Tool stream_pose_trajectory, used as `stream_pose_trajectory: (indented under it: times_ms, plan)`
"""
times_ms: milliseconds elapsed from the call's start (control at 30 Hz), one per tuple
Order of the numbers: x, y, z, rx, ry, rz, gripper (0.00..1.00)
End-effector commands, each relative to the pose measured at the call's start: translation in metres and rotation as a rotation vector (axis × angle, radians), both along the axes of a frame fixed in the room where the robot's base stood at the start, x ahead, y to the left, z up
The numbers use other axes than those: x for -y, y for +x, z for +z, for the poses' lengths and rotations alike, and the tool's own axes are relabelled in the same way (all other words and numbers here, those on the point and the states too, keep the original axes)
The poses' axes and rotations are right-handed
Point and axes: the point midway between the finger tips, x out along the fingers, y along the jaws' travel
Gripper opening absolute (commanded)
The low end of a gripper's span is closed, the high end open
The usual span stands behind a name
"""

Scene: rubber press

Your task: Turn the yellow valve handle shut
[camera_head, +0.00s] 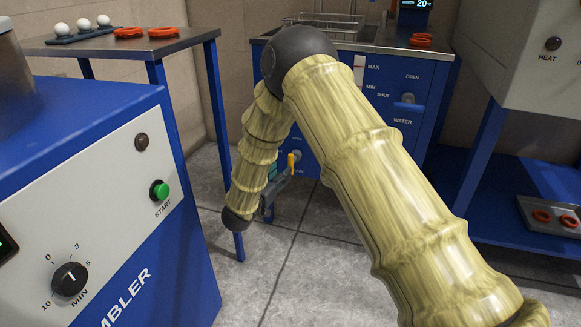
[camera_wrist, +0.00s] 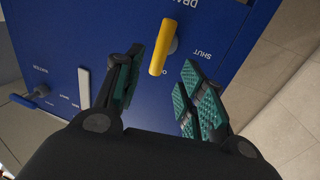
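The yellow valve handle (camera_wrist: 163,47) sits on the blue front panel (camera_wrist: 110,30), by an upside-down label beginning "DRA". It slants in the wrist view, its lower end near a partly hidden label starting with "O". The "SHUT" label is to its right. In the head view the handle (camera_head: 291,163) is a small yellow piece low on the blue cabinet. My gripper (camera_wrist: 162,66) is open, with green-padded fingers on either side of the handle's lower end. The left finger looks closer; I cannot tell whether it touches. My gripper (camera_head: 274,178) is partly hidden in the head view.
A second valve (camera_head: 407,98), labelled WATER, is higher on the cabinet; a blue lever (camera_wrist: 30,98) shows in the wrist view. A tumbler machine (camera_head: 115,215) stands at left and a steel-topped table (camera_head: 180,46) behind. Floor between them is clear.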

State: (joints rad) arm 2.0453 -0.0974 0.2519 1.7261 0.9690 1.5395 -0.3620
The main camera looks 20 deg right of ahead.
Motion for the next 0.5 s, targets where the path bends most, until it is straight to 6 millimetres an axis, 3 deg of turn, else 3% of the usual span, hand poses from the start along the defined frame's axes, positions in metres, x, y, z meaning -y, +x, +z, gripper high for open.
stream_pose_trajectory:
  times_ms: [200,500]
  plan:
    - [0.028,0.026,-0.005,0.001,0.001,-0.002,0.4]
    - [0.053,0.051,-0.003,0.001,0.002,-0.001,0.4]
